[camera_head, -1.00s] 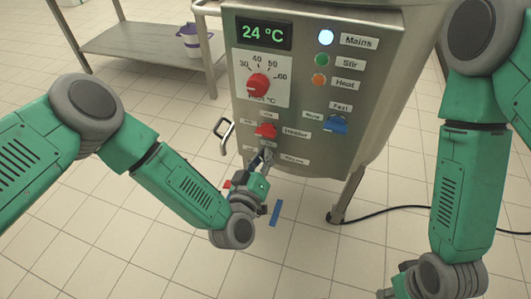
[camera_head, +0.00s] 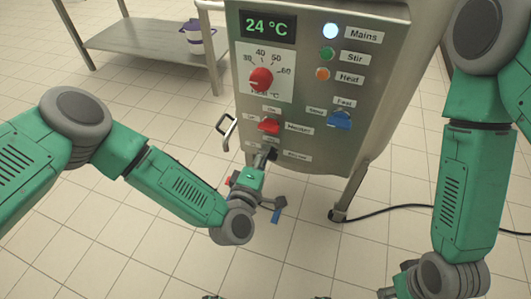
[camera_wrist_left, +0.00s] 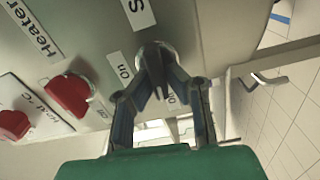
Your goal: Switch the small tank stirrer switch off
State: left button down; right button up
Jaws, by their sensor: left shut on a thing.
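The small tank control panel (camera_head: 310,105) faces me. The stirrer switch (camera_head: 272,153) is low on it, below the red heater switch (camera_head: 268,125), and mostly hidden by my gripper in the head view. In the left wrist view the stirrer switch is a dark grey knob (camera_wrist_left: 154,58) between my fingers, beside a label starting with "S" and "on" labels. My left gripper (camera_head: 266,161) reaches up to the panel and is shut on this knob. The green Stir lamp (camera_head: 327,54) is above right. My right arm hangs at the right, and its fingertips are out of frame.
A red temperature dial (camera_head: 261,79) and a blue switch (camera_head: 340,120) sit higher on the panel. A metal handle (camera_head: 226,125) sticks out left of it. A tank leg (camera_head: 352,192) and black cable (camera_head: 400,209) are at right. A shelf (camera_head: 150,40) stands behind left.

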pick_arm(q)
jog(key=shift+s+a+f+n, duration=0.15)
jog(key=shift+s+f+n, duration=0.1)
jog(key=shift+f+n, duration=0.35)
jog(key=shift+r, duration=0.15)
jog(key=c, duration=1.6)
grip_release()
jog(key=shift+a+r, duration=0.1)
jog(key=shift+r, duration=0.1)
jog(key=v, duration=1.2)
